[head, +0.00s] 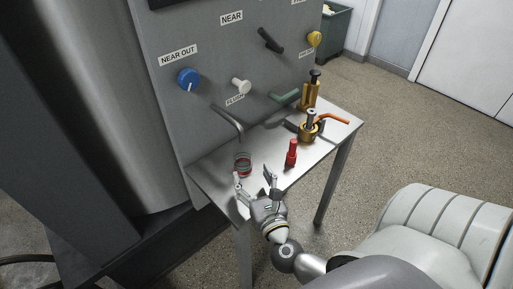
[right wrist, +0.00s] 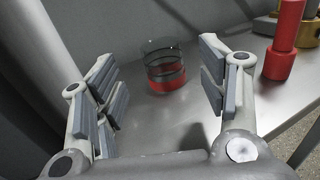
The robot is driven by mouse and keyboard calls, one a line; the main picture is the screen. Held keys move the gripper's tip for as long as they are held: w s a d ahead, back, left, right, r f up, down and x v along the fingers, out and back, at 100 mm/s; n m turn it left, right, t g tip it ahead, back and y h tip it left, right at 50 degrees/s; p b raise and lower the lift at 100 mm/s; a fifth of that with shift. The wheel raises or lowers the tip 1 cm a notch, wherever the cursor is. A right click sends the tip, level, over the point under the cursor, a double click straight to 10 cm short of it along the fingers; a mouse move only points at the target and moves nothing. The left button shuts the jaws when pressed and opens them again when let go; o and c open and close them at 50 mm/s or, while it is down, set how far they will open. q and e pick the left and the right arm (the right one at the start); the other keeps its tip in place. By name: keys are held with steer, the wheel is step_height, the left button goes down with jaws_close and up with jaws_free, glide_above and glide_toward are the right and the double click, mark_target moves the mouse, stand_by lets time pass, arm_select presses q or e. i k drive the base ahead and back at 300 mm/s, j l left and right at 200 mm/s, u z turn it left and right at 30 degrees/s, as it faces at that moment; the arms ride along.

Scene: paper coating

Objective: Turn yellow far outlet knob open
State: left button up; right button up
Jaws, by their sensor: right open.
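The yellow knob (head: 314,39) sits at the far right edge of the grey panel (head: 204,52), above a partly readable label. My right gripper (head: 255,180) is open and empty over the near edge of the steel table, well below and nearer than the knob. In the right wrist view its spread fingers (right wrist: 160,88) frame a glass jar (right wrist: 163,50) holding red liquid. The jar stands on the table beyond the fingertips and appears untouched; it also shows in the head view (head: 242,164). My left gripper is not in view.
A blue knob (head: 188,78), white knob (head: 240,86), black lever (head: 270,40) and green lever (head: 285,97) project from the panel. On the table (head: 273,165) stand a red bottle (head: 291,153) and brass fittings (head: 309,130) with an orange handle (head: 333,119). Open floor lies right.

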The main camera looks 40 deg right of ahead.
mark_target(314, 38)
steer(key=z, duration=1.25)
steer(key=l+u, duration=0.1)
